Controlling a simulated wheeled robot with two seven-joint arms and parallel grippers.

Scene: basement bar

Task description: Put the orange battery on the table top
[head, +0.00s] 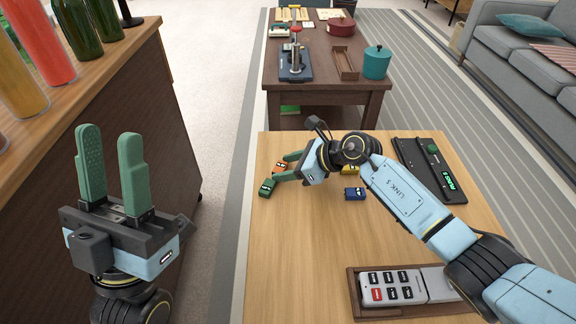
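The orange battery (279,168) lies on the light wooden table top (300,235), near its far left part. It is partly hidden by my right gripper (281,169), whose green fingers are spread low at the table, one on either side of it. I see no clear contact between the fingers and the battery. A green battery (267,188) lies just in front of the nearer finger. A blue battery (354,194) and a partly hidden yellow battery (350,170) lie to the right. My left gripper (110,150) is open and empty, pointing up, left of the table.
A remote (398,293) sits in a brown tray (362,309) at the table's front. A dark device (430,170) is at the right. A dark table (325,95) with a teal pot (377,62) stands behind. A wooden counter (95,75) with bottles is at left.

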